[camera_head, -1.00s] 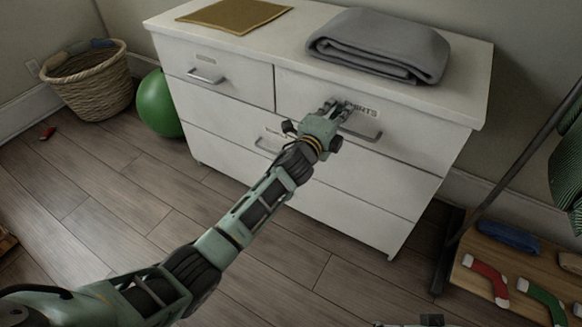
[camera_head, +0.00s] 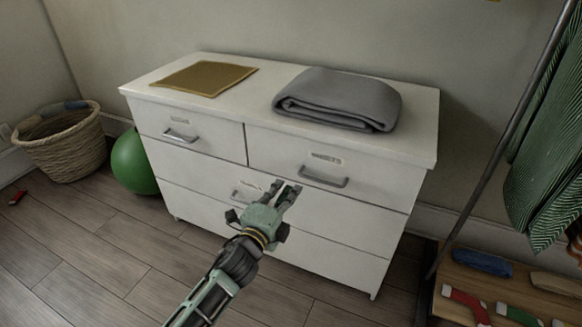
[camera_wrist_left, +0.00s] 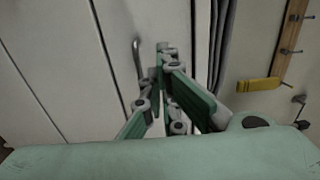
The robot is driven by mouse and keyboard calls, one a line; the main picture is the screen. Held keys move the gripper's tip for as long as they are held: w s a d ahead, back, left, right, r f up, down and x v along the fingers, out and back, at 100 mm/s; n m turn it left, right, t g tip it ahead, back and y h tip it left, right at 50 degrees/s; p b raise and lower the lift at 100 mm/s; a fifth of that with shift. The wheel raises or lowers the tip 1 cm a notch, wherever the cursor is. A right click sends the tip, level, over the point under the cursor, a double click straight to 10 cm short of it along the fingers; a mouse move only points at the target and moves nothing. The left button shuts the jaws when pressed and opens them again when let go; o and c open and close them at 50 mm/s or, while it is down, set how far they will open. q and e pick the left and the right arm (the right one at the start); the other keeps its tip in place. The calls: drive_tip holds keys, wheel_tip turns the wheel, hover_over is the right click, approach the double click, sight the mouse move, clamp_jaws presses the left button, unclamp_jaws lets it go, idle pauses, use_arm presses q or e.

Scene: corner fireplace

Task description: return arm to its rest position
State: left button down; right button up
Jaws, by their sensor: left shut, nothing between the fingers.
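My left arm comes in from the bottom of the head view, and my left gripper (camera_head: 283,190) is shut and empty. It points at the front of the white dresser (camera_head: 335,228), just below the upper right drawer's grey handle (camera_head: 324,178). It appears apart from that handle. The dresser drawers look closed. In the left wrist view my left gripper (camera_wrist_left: 157,88) is seen close up, its fingers together, with a metal handle (camera_wrist_left: 137,60) beyond them. My right gripper is not in view.
A folded grey blanket (camera_head: 340,98) and a mustard cloth (camera_head: 206,78) lie on the dresser. A wicker basket (camera_head: 62,150) and green ball (camera_head: 132,163) stand left. A clothes rack with a green striped garment (camera_head: 545,165) stands right.

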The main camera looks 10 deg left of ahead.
use_arm(q)
drive_tip(key=s+a+f+n+g+y, duration=0.35)
drive_tip(key=s+a+f+n, duration=0.2)
drive_tip(key=s+f, duration=0.35)
drive_tip(key=s+a+f+n+g+y, duration=0.2)
drive_tip(key=s+a+f+n+g, duration=0.2)
drive_tip(key=s+f+n, duration=0.55)
drive_tip(key=s+a+f+n+g+p, duration=0.1)
drive_tip(key=s+f+p, duration=0.5)
drive_tip(key=s, duration=0.7)
drive_tip(key=s+a+f+n+g+p, duration=0.1)
drive_tip(key=s+a+f+g+p, duration=0.2)
drive_tip(key=s, duration=1)
drive_tip(key=s+a+f+n+g+p, duration=0.2)
drive_tip(key=s+f+g+p, duration=0.2)
drive_tip(key=s+f+p, duration=0.5)
drive_tip(key=s+f, duration=0.1)
drive_tip(key=s, duration=0.3)
drive_tip(key=shift+s+f+g, duration=0.25)
drive_tip(key=shift+f+g, duration=0.05)
drive_tip(key=shift+g, duration=0.05)
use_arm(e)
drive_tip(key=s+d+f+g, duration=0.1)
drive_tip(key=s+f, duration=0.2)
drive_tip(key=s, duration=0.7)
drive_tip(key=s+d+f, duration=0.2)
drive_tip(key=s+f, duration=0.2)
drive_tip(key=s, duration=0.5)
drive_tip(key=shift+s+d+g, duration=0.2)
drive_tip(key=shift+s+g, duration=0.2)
